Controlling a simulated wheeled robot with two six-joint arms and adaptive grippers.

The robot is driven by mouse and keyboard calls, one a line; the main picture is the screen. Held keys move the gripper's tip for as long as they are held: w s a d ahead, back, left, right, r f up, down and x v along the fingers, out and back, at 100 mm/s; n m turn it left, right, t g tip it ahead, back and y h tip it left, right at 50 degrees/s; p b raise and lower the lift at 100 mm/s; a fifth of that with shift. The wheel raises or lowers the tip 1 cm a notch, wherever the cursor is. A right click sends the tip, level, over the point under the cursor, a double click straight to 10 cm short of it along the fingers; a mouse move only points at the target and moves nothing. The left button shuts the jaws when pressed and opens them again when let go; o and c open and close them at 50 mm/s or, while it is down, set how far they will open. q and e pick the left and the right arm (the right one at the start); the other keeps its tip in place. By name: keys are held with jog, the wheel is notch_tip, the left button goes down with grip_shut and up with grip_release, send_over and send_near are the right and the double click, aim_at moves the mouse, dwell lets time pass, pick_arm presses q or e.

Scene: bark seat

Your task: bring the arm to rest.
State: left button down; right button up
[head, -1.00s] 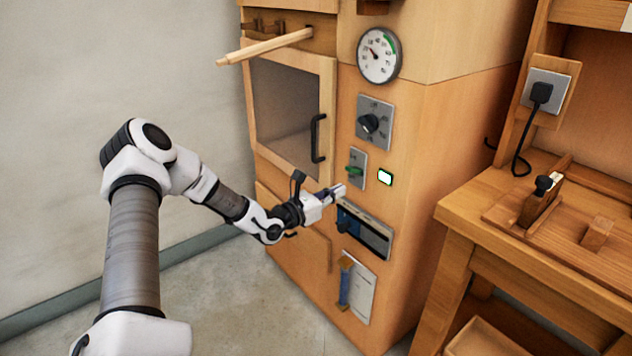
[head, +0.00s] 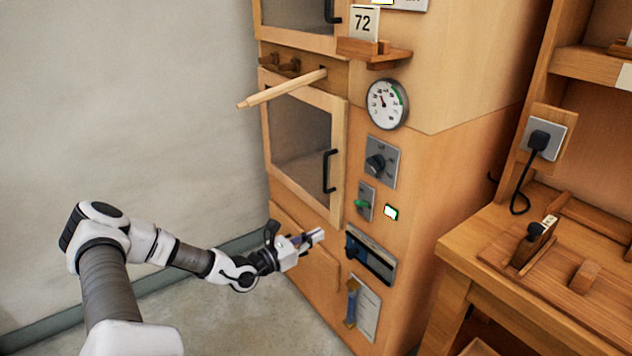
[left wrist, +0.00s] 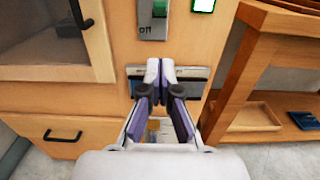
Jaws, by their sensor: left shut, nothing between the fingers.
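My left gripper (head: 314,238) is shut and empty. In the head view it hangs in front of the wooden cabinet, left of the dark slotted panel (head: 371,257) and below the door handle. It also shows in the left wrist view (left wrist: 160,64), its closed fingertips covering part of the slotted panel (left wrist: 196,84). My left arm (head: 190,259) reaches in from the lower left with its elbow raised. My right gripper is in neither view.
The wooden cabinet carries a glazed door with a black handle (head: 330,171), a round gauge (head: 387,104), a knob plate (head: 381,161) and a green switch (head: 362,204). A wooden rod (head: 283,89) sticks out to the left. A workbench (head: 470,246) stands at the right.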

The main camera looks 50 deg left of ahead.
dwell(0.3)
pick_arm(q)
jog(key=s+d+f+m+g+h+p, duration=0.15)
jog(key=d+m+g+h+p, duration=0.3)
jog(key=d, duration=0.55)
jog(key=s+d+f+m+g+h+p, duration=0.1)
jog(key=s+d+m+g+h, duration=0.15)
jog(key=d+m+g, duration=0.65)
jog(key=s+d+f+m+g+p, duration=0.2)
jog(key=s+d+f+m+g, duration=0.25)
jog(key=s+d, duration=0.55)
jog(key=s+a+f+m+g+y+p, duration=0.1)
jog(key=s+f+m+g+y, duration=0.1)
jog(key=s+m+y, duration=0.45)
jog(key=s+a+f+m+g+y+p, duration=0.1)
jog(key=s+m+g+y, duration=0.15)
jog(key=s+m, duration=0.7)
jog(key=w+t, duration=0.1)
jog(key=w+d+t, duration=0.1)
jog(key=w, duration=0.1)
jog(key=w+d+t, duration=0.1)
jog(key=w+t, duration=0.1)
jog(key=shift+w+f+m, duration=0.1)
jog(key=shift+f+m, duration=0.2)
jog(key=shift+h, duration=0.3)
